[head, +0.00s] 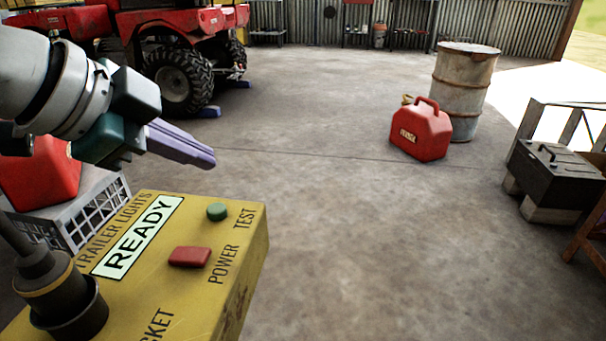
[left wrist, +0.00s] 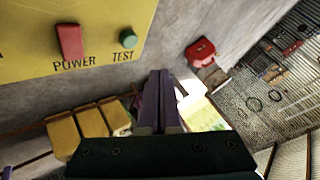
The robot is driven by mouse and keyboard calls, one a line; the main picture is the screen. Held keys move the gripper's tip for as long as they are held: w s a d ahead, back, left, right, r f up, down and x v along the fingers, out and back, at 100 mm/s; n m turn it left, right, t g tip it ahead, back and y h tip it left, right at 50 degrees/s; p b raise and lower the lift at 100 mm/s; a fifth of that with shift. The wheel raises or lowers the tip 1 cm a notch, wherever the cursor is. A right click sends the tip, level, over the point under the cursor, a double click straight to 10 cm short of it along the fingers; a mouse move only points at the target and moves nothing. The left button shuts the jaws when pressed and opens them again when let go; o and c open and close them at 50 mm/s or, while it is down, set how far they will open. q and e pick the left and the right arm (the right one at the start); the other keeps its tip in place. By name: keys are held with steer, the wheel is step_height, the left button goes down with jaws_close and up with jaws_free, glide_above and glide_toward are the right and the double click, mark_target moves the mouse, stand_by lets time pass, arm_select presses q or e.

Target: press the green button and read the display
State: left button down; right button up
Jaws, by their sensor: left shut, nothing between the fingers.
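A yellow control box (head: 228,262) stands in the lower left of the head view, labelled TRAILER LIGHTS. Its pale green display (head: 138,237) reads READY. The round green button (head: 217,211), marked TEST, is near the box's far edge; a red switch (head: 190,256), marked POWER, is nearer. In the left wrist view the green button (left wrist: 128,39) and red switch (left wrist: 70,42) are at upper left. My left gripper (head: 212,160) is shut and empty, above and beyond the green button, apart from it. Its purple fingers (left wrist: 160,100) are together in the wrist view. My right gripper is not in view.
A black plug (head: 65,295) sits in the box's socket. A grey crate (head: 85,205) with a red container is behind the box. A red quad (head: 170,50) stands farther back. A red fuel can (head: 421,133), a rusty drum (head: 464,85) and a dark case (head: 558,175) stand right; floor between is clear.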

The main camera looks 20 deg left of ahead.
mark_target(209, 217)
arm_select(q)
step_height(209, 217, down, 2)
steer(key=shift+f+b, duration=0.1)
steer(key=shift+b, duration=0.5)
steer(key=shift+f+b, duration=0.45)
steer(key=shift+f, duration=0.6)
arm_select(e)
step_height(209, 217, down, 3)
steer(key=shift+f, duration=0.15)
arm_select(q)
steer(key=shift+f, duration=0.15)
steer(key=shift+f, duration=0.25)
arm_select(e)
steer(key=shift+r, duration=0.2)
arm_select(q)
steer(key=shift+f, duration=0.5)
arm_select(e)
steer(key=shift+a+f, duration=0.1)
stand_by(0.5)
arm_select(q)
steer(key=shift+r+p, duration=0.95)
steer(key=shift+p, duration=0.45)
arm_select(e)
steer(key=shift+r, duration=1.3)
